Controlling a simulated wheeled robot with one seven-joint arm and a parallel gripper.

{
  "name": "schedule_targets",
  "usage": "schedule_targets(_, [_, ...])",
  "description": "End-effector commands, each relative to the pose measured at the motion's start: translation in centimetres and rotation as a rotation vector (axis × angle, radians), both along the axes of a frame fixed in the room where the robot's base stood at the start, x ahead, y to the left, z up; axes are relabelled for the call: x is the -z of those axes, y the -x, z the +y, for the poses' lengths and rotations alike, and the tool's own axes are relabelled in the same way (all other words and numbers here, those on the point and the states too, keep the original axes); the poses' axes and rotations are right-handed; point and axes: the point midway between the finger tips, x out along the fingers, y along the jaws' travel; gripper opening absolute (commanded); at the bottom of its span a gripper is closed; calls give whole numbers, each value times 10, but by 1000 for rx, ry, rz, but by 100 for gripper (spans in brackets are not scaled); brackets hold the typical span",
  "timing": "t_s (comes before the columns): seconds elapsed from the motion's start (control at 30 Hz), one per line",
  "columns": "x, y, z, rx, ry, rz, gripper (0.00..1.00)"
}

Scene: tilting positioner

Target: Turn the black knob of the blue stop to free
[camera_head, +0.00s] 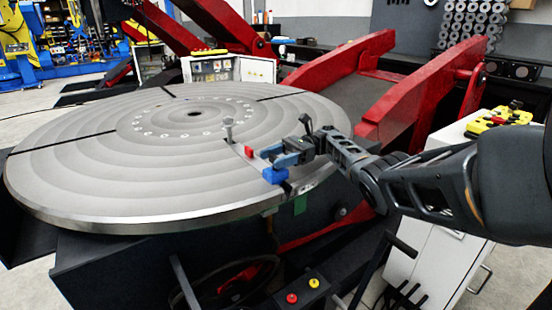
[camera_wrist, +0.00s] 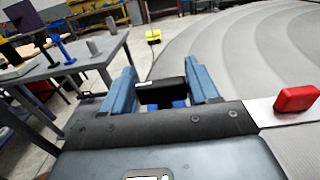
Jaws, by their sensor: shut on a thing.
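The blue stop (camera_head: 275,175) sits at the near right rim of the round grey turntable (camera_head: 110,185). Its black knob (camera_wrist: 160,92) shows in the wrist view between my two blue fingers, with a bit of the blue stop (camera_wrist: 166,104) below it. My gripper (camera_head: 285,158) reaches in from the right over the stop and is shut on the knob. In the head view my fingers hide the knob. I cannot read any marking of its setting.
A red block (camera_head: 249,152) sits on a pale strip beside the stop, also in the wrist view (camera_wrist: 296,98). A grey upright pin (camera_head: 228,127) stands farther in. Red arms (camera_head: 340,75) rise behind. A button box (camera_head: 302,290) is below the rim.

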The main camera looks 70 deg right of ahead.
Motion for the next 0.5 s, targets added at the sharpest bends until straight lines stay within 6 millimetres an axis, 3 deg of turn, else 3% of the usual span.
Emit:
schedule_targets(0.23, [2,0,1,-2,-2,3,29])
schedule_targets(0.27, [2,0,1,-2,-2,3,62])
schedule_targets(0.43, [1,0,1,-1,-2,3,79])
schedule_targets(0.5, [1,0,1,-1,-1,2,81])
